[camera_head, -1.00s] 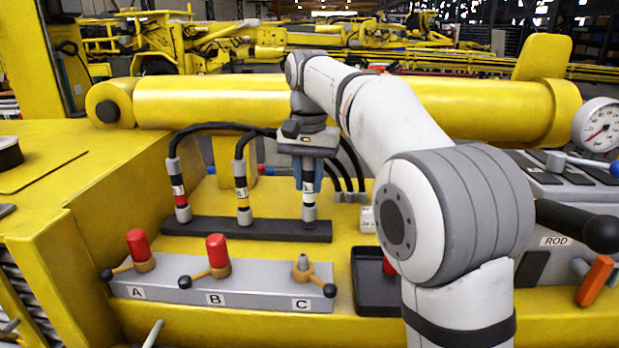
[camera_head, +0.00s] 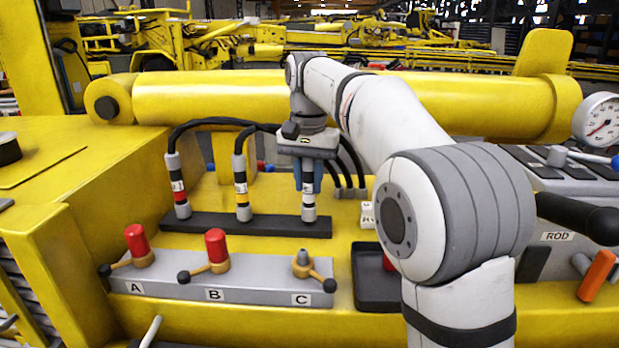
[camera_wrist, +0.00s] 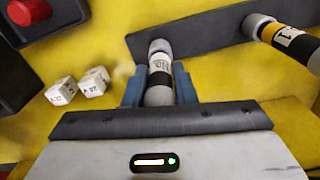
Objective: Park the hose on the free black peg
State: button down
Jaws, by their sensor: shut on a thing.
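My gripper (camera_head: 308,188) points down with its blue fingers shut on a hose end (camera_head: 309,208). The hose end is dark and grey with a white label, and it stands upright at the right end of the black peg rail (camera_head: 275,228). The wrist view shows the hose end (camera_wrist: 160,65) between the fingers, its tip at the rail's end. The peg under it is hidden, and I cannot tell whether it is fully seated. Two other hose ends, red-banded (camera_head: 178,187) and yellow-banded (camera_head: 242,190), stand upright on the rail to the left.
In front lies a grey valve block (camera_head: 240,288) marked A, B and C. Red caps (camera_head: 137,240) cover A and B; C (camera_head: 302,262) is bare. A black tray (camera_head: 375,300) and small white labelled cubes (camera_wrist: 78,87) are to the right. A yellow cylinder (camera_head: 210,100) runs behind.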

jog(key=shift+f, duration=0.1)
jog(key=c, duration=1.1)
grip_release()
